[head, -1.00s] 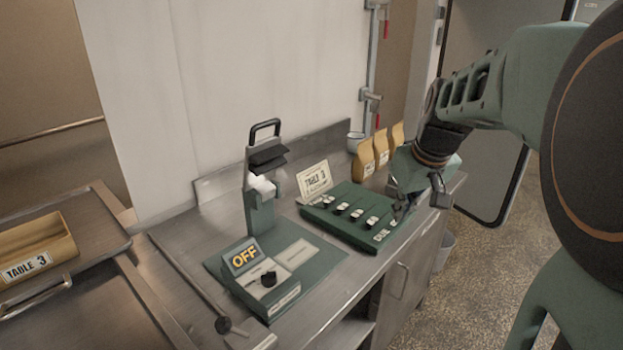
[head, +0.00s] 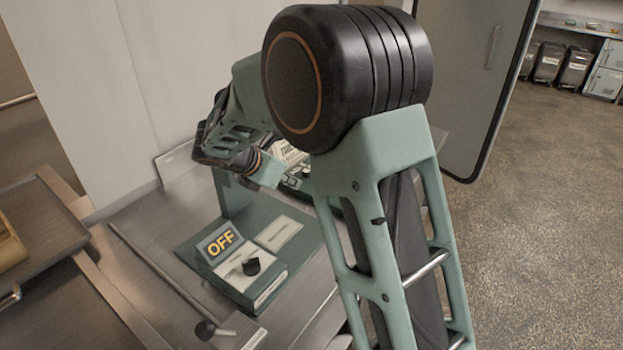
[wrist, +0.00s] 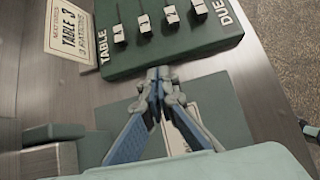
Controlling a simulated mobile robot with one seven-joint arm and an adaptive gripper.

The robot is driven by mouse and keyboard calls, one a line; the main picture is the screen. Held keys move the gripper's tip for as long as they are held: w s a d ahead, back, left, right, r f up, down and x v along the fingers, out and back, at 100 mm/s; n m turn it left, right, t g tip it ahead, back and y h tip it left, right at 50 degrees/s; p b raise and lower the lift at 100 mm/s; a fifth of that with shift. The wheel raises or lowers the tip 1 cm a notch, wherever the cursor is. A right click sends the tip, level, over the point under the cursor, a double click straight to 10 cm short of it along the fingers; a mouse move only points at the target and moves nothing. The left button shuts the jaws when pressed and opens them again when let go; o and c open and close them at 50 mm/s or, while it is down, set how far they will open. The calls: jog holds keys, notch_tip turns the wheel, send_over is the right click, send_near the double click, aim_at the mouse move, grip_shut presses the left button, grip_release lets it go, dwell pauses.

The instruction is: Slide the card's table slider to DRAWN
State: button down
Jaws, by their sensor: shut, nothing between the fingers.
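The cream card (wrist: 68,30) reading "TABLE 3" and "3 BATCHES" stands at the upper left of the wrist view. Beside it is the green slider board (wrist: 175,50), marked "TABLE" at one end and "DUE" at the other. Several sliders with small numbered tags show on it; the slider marked 3 (wrist: 145,24) seems to be the second from the left, though the digits are small. I cannot see a DRAWN mark. My gripper (wrist: 158,76) is shut and empty, its tips just short of the board's near edge. In the head view my arm hides most of the board and the fingertips.
A green base with an "OFF" sign (head: 219,242) and a black knob (head: 251,266) stands on the steel counter (head: 140,215). Open floor (head: 530,220) is at the right.

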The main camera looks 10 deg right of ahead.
jog(key=shift+w+a+n, duration=0.3)
jog(key=shift+a, duration=0.15)
jog(key=shift+d+f, duration=0.1)
jog(key=shift+f, duration=0.05)
jog(key=x, duration=1)
jog(key=shift+w+d, duration=0.15)
jog(key=shift+w+d+p, duration=0.4)
jog(key=shift+w+d, duration=0.45)
jog(key=shift+w, duration=0.05)
jog(key=shift+w+d, duration=0.35)
jog(key=shift+w, duration=0.05)
jog(key=w+d+p, duration=0.2)
jog(key=w+d, duration=0.4)
jog(key=shift+w+d+p, duration=0.15)
jog(key=shift+d+p, duration=0.1)
jog(key=shift+p, duration=0.15)
jog(key=shift+r, duration=0.2)
